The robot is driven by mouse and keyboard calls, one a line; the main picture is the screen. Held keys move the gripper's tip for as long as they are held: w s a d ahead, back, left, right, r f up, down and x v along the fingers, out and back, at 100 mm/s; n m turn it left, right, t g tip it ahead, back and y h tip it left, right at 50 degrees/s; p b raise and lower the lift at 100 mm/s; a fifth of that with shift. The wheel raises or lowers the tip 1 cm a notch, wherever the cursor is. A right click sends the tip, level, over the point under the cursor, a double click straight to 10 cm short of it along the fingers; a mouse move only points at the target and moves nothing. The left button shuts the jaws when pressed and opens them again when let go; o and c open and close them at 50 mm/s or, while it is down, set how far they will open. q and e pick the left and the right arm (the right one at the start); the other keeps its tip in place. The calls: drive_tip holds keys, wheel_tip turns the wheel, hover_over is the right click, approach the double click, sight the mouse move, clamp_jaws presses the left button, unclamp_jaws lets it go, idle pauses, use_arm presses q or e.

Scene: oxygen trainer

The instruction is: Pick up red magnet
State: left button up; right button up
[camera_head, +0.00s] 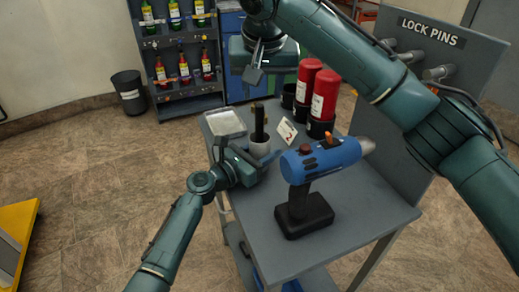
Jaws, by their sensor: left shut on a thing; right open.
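A small dark red piece (305,149), which may be the red magnet, sits on top of a blue power tool (325,157) that stands on the grey table. My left gripper (270,158) is at the left of the tool, low over the table. It appears shut on a grey cup (260,147) that holds dark upright items; the contact is small and partly hidden. My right gripper (255,62) is open and empty, high above the back of the table, apart from the red piece.
Two red cylinders (322,97) in black holders stand at the back right, before the lock pins panel (430,32). A clear tray (225,122) lies at the back left and a small card (287,131) stands mid-table. The table's front right (360,215) is clear.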

sight(260, 116)
drive_tip(key=x, duration=0.6)
drive_tip(key=shift+w+f, duration=0.15)
drive_tip(key=shift+f, duration=0.05)
drive_tip(key=shift+s+a+x, duration=0.1)
drive_tip(key=shift+x, duration=1.25)
drive_tip(key=shift+s+a+x, duration=0.1)
drive_tip(key=shift+s+x, duration=0.05)
drive_tip(key=shift+x, duration=1.2)
drive_tip(key=shift+f, duration=0.1)
drive_tip(key=shift+c, duration=0.2)
clamp_jaws()
